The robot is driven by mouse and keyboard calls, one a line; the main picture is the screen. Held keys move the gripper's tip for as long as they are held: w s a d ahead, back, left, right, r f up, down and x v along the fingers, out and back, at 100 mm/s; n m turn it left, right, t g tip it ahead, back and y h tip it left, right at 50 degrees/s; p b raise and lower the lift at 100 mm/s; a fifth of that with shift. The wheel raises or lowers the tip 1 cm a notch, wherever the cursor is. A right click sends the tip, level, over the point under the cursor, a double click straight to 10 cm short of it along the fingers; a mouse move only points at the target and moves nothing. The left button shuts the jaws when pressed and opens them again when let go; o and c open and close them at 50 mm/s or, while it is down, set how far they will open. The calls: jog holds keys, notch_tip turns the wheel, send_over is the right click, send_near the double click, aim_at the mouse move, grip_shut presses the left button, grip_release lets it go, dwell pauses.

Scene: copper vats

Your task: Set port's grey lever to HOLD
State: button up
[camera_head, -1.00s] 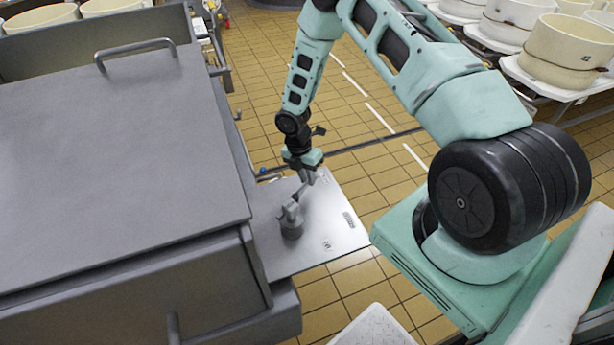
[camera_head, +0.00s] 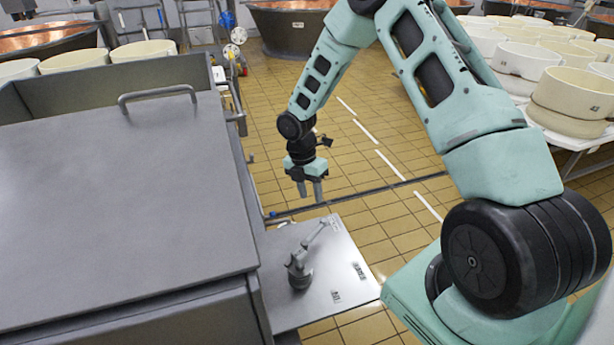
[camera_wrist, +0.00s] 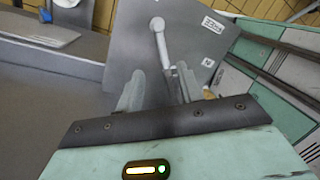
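The grey lever (camera_head: 311,241) stands on a flat metal plate (camera_head: 345,255) beside the big grey cabinet. Its round base (camera_head: 299,277) is at the lower left and its arm slants up to the right. In the wrist view the lever (camera_wrist: 161,42) shows beyond the fingers, its lower end partly hidden by them. My gripper (camera_head: 310,190) hangs above and beyond the lever's tip, fingers apart, with nothing between them. It also shows in the wrist view (camera_wrist: 160,84), both fingers spread.
The grey cabinet (camera_head: 120,200) with a handle fills the left side. Cream tubs (camera_head: 575,95) stand on white tables at the right. Copper vats (camera_head: 290,25) are at the back. The tiled floor beyond the plate is open.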

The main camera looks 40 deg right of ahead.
jog(key=r, duration=0.2)
jog(key=w+r, duration=0.1)
jog(key=r, duration=0.2)
jog(key=shift+a+r, duration=0.2)
jog(key=shift+r, duration=0.1)
jog(key=shift+a, duration=0.1)
jog(key=s+a+r+m+t, duration=0.1)
jog(key=s+a+r+m, duration=0.2)
jog(key=s+a+r, duration=0.35)
jog(key=s+a+r+m, duration=0.2)
jog(key=s+a+r, duration=0.15)
jog(key=a, duration=0.55)
jog(key=s+a+r+m, duration=0.2)
jog(key=s+m, duration=0.1)
jog(key=s, duration=0.3)
jog(key=s+a+r+m+y, duration=0.1)
jog(key=s+a+r+m, duration=0.1)
jog(key=s, duration=0.4)
jog(key=s+a+r+m+t, duration=0.1)
jog(key=s+a+r+m, duration=0.2)
jog(key=s, duration=0.4)
jog(key=shift+a+m, duration=0.3)
jog(key=shift+m, duration=0.4)
jog(key=shift+w+d+r, duration=0.1)
